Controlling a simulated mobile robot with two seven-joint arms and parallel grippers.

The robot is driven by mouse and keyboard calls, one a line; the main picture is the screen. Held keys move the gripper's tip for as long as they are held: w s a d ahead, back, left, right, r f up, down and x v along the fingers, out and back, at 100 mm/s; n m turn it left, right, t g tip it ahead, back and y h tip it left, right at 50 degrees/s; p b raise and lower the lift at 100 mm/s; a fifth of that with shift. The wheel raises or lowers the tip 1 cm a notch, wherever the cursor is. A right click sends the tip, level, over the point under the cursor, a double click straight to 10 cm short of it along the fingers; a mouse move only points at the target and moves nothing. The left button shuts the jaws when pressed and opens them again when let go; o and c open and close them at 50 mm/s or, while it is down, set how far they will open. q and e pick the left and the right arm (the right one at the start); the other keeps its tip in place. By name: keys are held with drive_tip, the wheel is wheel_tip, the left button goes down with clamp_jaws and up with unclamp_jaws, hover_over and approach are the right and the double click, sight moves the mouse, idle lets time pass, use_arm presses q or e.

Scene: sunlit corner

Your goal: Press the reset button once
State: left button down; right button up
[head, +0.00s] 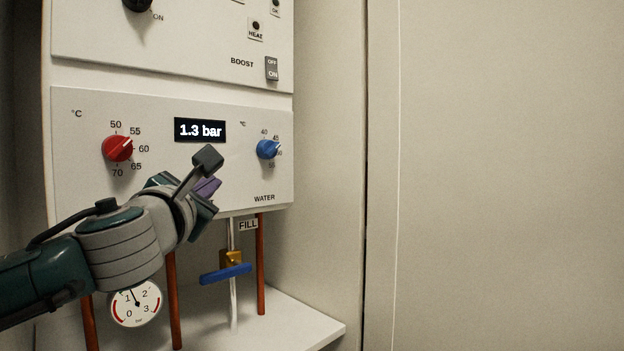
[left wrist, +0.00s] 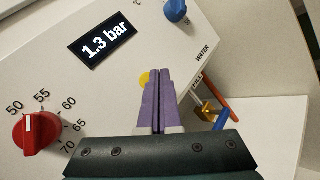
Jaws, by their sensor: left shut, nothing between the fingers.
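A round yellow part (left wrist: 144,78) shows at the edge of my left gripper's fingertips in the left wrist view. It sits on the white boiler panel (head: 80,180), below the display, and is mostly covered by the fingers. No reset label is readable, so I cannot tell for sure that it is the button. In the head view my arm hides that spot. My left gripper (left wrist: 160,72) is shut and empty, its purple fingers pointing at the panel. It also shows in the head view (head: 213,184). I cannot tell whether the tips touch the panel. My right gripper is not in view.
The display (head: 200,130) reads 1.3 bar. A red knob (head: 117,148) and a blue knob (head: 267,149) flank it. Below are copper pipes (head: 261,265), a blue fill valve handle (head: 226,273), and a pressure gauge (head: 135,306). The right side is bare wall.

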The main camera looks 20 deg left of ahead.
use_arm(q)
drive_tip(key=shift+a, duration=0.1)
drive_tip(key=shift+w+a, duration=0.15)
drive_tip(key=shift+a, duration=0.15)
drive_tip(key=shift+w+a, duration=0.1)
drive_tip(key=shift+a, duration=0.2)
idle(1.1)
drive_tip(key=shift+d+p, duration=0.1)
drive_tip(key=shift+p, duration=0.25)
drive_tip(key=shift+s+d+p, duration=0.25)
drive_tip(key=shift+d+p, duration=0.15)
drive_tip(key=shift+d, duration=0.2)
